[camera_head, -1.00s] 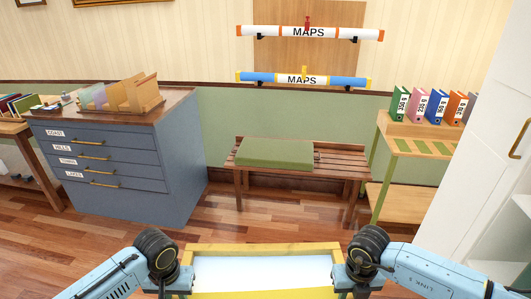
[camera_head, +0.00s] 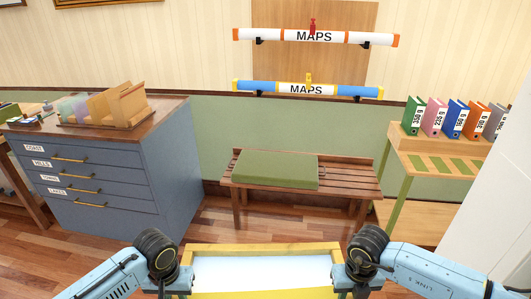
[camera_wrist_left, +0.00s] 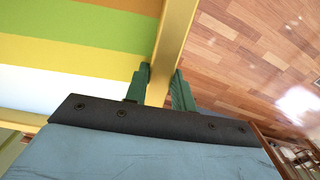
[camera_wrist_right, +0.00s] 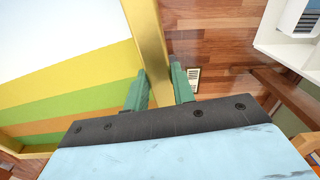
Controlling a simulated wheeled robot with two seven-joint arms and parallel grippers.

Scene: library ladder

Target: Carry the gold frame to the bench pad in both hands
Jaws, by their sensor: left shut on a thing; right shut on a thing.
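The gold frame (camera_head: 262,249) is held in front of me at the bottom of the head view, with a pale and yellow picture inside; its lower part is cut off. My left gripper (camera_wrist_left: 160,88) is shut on the frame's left side bar (camera_wrist_left: 174,40). My right gripper (camera_wrist_right: 160,88) is shut on the frame's right side bar (camera_wrist_right: 146,38). In the head view the fingers are mostly hidden by the wrists. The green bench pad (camera_head: 268,170) lies on the left part of the wooden bench (camera_head: 345,180), beyond the frame and apart from it.
A blue drawer cabinet (camera_head: 168,165) stands left of the bench. A wooden stand (camera_head: 400,150) with coloured binders (camera_head: 434,117) is at the right, near a white cabinet (camera_head: 490,190). Two map tubes (camera_head: 310,88) hang above. Bare floor shows before the bench.

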